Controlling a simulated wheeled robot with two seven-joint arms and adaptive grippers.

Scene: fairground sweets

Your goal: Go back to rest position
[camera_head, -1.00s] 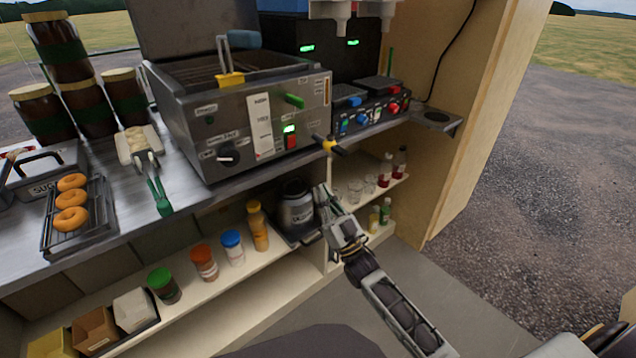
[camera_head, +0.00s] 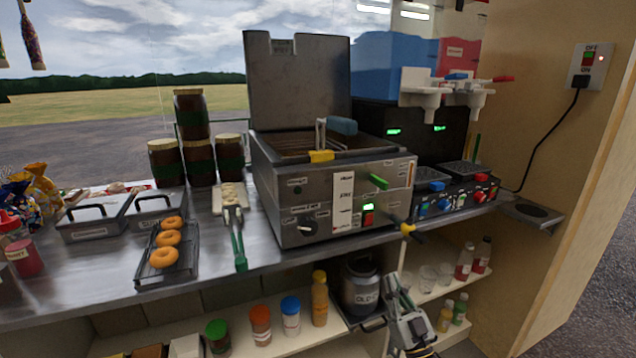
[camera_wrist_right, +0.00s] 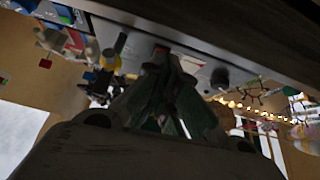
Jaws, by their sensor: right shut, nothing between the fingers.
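My right gripper (camera_head: 396,293) shows at the lower right of centre in the head view, in front of the shelf under the counter. Its fingers are together with nothing between them. It is just right of a dark lidded jar (camera_head: 359,287) on the shelf; I cannot tell whether they touch. In the right wrist view my right gripper's fingers (camera_wrist_right: 165,95) fill the middle, dark and close together. My left gripper is not in view.
A steel fryer (camera_head: 335,195) stands on the counter (camera_head: 290,262), its yellow-tipped drain tap (camera_head: 407,229) sticking out above my right gripper. Doughnuts (camera_head: 168,238) lie on a rack at left. Bottles and cups fill the shelf. A wooden wall (camera_head: 545,130) closes the right side.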

